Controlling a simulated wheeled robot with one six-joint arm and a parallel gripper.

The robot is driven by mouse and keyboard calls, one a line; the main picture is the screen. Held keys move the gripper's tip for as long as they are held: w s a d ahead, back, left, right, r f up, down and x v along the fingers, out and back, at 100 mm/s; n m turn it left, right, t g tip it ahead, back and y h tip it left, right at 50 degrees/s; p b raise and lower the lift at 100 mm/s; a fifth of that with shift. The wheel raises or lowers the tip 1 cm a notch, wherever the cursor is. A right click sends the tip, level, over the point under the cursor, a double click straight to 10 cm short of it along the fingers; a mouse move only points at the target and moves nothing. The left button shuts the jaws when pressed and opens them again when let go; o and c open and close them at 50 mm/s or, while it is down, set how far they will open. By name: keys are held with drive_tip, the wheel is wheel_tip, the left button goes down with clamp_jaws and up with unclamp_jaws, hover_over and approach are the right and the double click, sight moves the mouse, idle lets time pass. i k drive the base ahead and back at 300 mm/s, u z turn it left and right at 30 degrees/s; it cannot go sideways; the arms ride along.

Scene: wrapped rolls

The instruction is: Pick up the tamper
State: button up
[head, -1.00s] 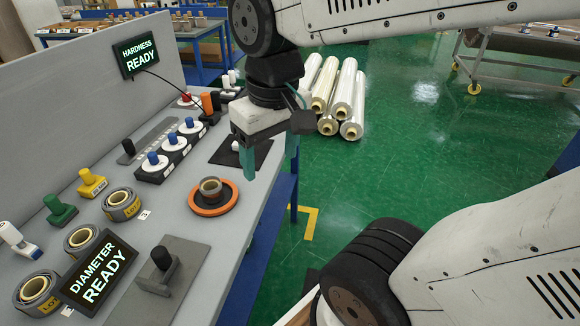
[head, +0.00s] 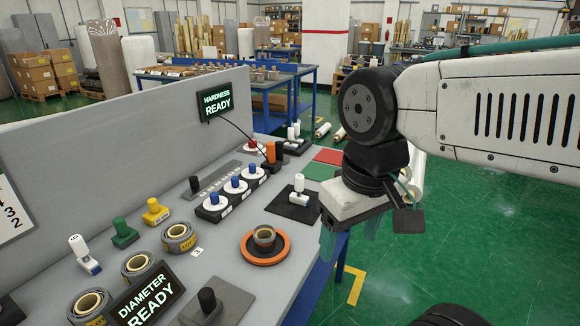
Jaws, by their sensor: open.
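Several handled tools stand on the grey bench, and I cannot tell for sure which is the tamper. One has a black knob (head: 207,300) and stands on a flat grey plate at the near edge. A white-handled one (head: 299,186) stands upright on a black mat (head: 283,207). My gripper (head: 350,238) points down at the bench's right edge, right of the black mat. Its teal fingers are apart with nothing between them; they are partly hidden.
An orange-rimmed disc with a small roll (head: 264,237) lies on the bench. Grey wrapped rolls (head: 179,237) lie at left, and blue-knobbed white dials (head: 232,187) stand behind. The DIAMETER sign (head: 146,296) and a back panel (head: 100,150) bound the bench. Green floor is open at right.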

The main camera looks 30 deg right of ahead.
sight(280, 156)
drive_tip(key=z, duration=0.3)
drive_tip(key=k, duration=0.45)
drive_tip(key=z, duration=1.05)
drive_tip(key=k, duration=0.9)
drive_tip(key=z, duration=0.8)
drive_tip(key=i, duration=1.5)
drive_tip(key=u, duration=0.2)
drive_tip(key=i, duration=1.65)
drive_tip(key=u, duration=1.15)
drive_tip(key=i, duration=0.9)
drive_tip(key=u, duration=1.6)
drive_tip(key=i, duration=0.55)
drive_tip(key=u, duration=0.3)
